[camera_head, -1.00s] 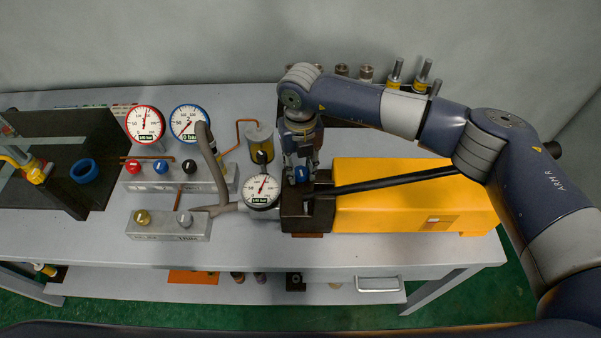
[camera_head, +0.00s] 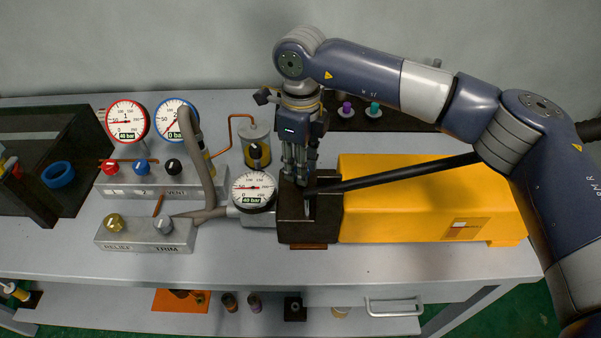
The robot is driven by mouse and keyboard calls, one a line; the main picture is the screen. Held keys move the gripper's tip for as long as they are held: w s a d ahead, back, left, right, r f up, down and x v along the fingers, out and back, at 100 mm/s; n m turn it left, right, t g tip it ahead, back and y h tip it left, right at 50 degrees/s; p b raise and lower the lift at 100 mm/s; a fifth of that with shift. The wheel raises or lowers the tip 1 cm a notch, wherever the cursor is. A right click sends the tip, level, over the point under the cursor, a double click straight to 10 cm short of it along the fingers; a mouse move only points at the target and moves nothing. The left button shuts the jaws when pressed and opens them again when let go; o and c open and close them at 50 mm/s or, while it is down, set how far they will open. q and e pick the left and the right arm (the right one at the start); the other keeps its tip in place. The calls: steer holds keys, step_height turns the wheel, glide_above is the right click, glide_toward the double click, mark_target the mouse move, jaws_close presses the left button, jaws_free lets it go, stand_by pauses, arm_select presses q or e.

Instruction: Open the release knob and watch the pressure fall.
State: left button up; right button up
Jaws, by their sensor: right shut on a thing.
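My right gripper (camera_head: 298,178) points down at the dark block (camera_head: 310,228) of the yellow hand pump (camera_head: 400,215). Its fingers are shut on the release knob, which they hide from view. The round white pump gauge (camera_head: 254,188) beside the block reads 40 bar on its label. The red-rimmed gauge (camera_head: 127,118) at the back left also reads 40 bar. My left gripper is out of view.
A black lever (camera_head: 410,173) slants across the pump. A grey block marked RELIEF and TRIM (camera_head: 140,238) carries a brass knob (camera_head: 115,222) and a grey knob (camera_head: 163,225). Red, blue and black knobs sit behind it. The bench front (camera_head: 290,272) is clear.

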steer(key=shift+n+b, duration=0.75)
steer(key=shift+n, duration=0.35)
steer(key=shift+r, duration=0.1)
steer(key=o, duration=1.1)
steer(key=shift+c, duration=0.2)
step_height(320, 180, up, 12)
